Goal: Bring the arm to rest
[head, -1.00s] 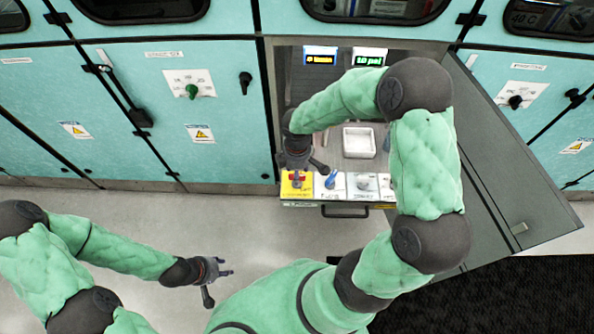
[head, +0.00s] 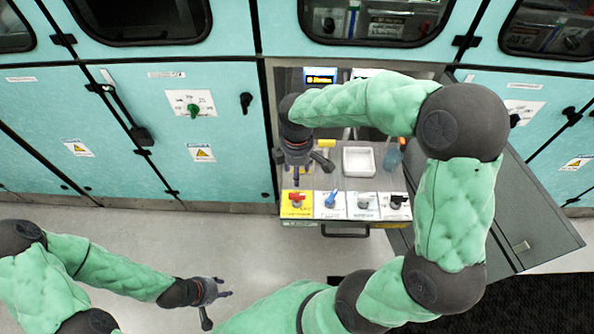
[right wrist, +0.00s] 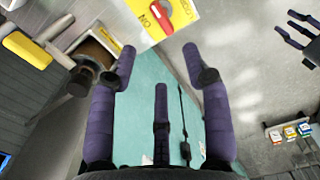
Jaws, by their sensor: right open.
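My right arm reaches in from the right in the head view. Its gripper (head: 305,168) hangs over the open cabinet bay, just behind the switch row and apart from it. In the right wrist view the right gripper's fingers (right wrist: 160,90) are spread with nothing between them. A red rotary switch on a yellow plate (head: 296,204) lies in front of it; the plate also shows beyond the fingers in the wrist view (right wrist: 178,10). My left gripper (head: 216,304) is open and empty over the floor at the lower left.
A row of switch plates (head: 363,206) sits at the bay's front edge, above a handle (head: 346,231). A white tray (head: 359,161) lies in the bay. An open door (head: 500,225) stands at the right. Teal cabinets (head: 95,160) line the back. Pale floor (head: 130,222) is clear.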

